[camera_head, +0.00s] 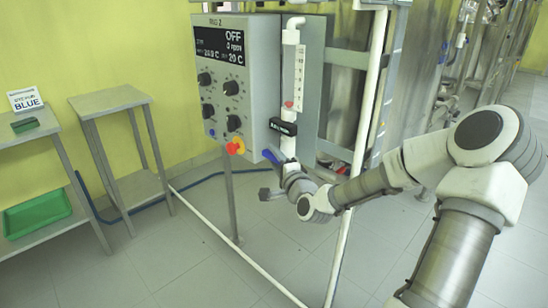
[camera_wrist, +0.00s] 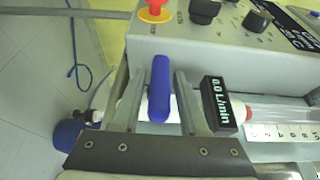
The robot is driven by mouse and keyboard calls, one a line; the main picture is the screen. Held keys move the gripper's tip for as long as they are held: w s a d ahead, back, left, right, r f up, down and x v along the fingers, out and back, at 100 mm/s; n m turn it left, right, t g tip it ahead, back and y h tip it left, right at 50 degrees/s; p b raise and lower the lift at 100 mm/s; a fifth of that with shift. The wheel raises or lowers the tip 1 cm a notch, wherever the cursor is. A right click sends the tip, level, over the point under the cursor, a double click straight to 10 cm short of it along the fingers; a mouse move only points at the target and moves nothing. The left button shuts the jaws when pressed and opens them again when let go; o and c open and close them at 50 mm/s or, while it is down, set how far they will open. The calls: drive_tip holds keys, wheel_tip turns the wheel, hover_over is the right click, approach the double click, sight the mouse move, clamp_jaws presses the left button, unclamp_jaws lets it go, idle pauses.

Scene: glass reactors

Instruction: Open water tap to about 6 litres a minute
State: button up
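The water tap has a blue lever handle (camera_wrist: 160,88) on a white vertical pipe. In the wrist view the handle lies between my gripper's two fingers (camera_wrist: 160,100), with a visible gap on each side. My gripper (camera_head: 268,172) is open around the handle; the blue handle also shows in the head view (camera_head: 271,156). A black flow display (camera_wrist: 219,104) beside the tap reads 0.0 L/min. The flow tube with a scale (camera_head: 299,75) stands above it, its red float (camera_head: 289,104) at the bottom of the scale.
A grey control box (camera_head: 262,70) with black knobs and a screen reading OFF is right by the tap. A red and yellow stop button (camera_head: 236,147) sits at its lower edge. White frame pipes (camera_head: 371,90) stand close right. A small grey table (camera_head: 110,99) is at left.

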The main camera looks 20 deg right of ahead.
clamp_jaws()
